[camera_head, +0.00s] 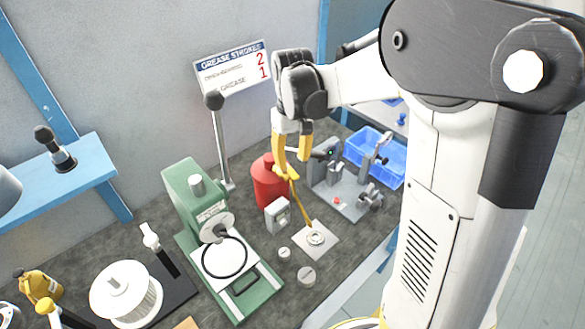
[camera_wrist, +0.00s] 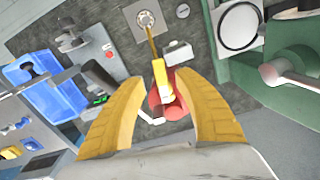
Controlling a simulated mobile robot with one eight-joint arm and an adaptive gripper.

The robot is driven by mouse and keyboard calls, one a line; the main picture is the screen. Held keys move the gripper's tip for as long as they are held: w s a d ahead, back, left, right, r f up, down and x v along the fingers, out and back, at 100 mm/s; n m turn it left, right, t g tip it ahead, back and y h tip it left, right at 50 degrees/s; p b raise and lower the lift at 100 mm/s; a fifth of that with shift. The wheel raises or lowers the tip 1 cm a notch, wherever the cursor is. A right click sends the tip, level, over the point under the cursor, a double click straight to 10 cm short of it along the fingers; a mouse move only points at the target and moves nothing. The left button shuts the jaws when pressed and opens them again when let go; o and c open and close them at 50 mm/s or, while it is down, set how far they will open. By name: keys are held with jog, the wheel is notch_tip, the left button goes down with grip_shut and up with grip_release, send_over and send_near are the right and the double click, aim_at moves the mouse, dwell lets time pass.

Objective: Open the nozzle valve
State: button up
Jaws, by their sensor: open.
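My gripper (camera_head: 291,172) is open over the middle of the bench, its yellow fingers pointing down. In the wrist view its two fingertips (camera_wrist: 159,80) stand apart. A yellow handle (camera_wrist: 160,76) lies between them in that picture; I cannot tell whether they touch it. A thin yellow-brown rod (camera_head: 301,203) runs from the handle to a round metal fitting (camera_head: 315,237) on a pale square plate (camera_head: 328,247). The fitting also shows in the wrist view (camera_wrist: 146,19). No part is labelled as the nozzle valve, and I cannot tell its setting.
A red container (camera_head: 266,183) stands close behind the rod. A small grey box (camera_head: 278,214) is beside it. A green press (camera_head: 190,200) with a tall lever stands left. A grey fixture (camera_head: 342,193) and blue bin (camera_head: 372,149) are right. A white spool (camera_head: 125,297) is at front left.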

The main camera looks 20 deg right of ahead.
aim_at(293, 173)
notch_tip(293, 173, up, 8)
jog(key=shift+s, duration=0.1)
dwell(0.5)
jog(key=s+a+f+t+b, duration=0.2)
jog(key=s+f+t+b, duration=0.1)
jog(key=s, duration=0.5)
jog(key=s+a+f+m+t+b, duration=0.1)
jog(key=s+a+f+t+b, duration=0.2)
jog(key=s, duration=0.5)
jog(key=shift+s+a+f+t+b, duration=0.25)
jog(key=shift+f+t+b, duration=0.15)
jog(key=shift+f+t, duration=0.2)
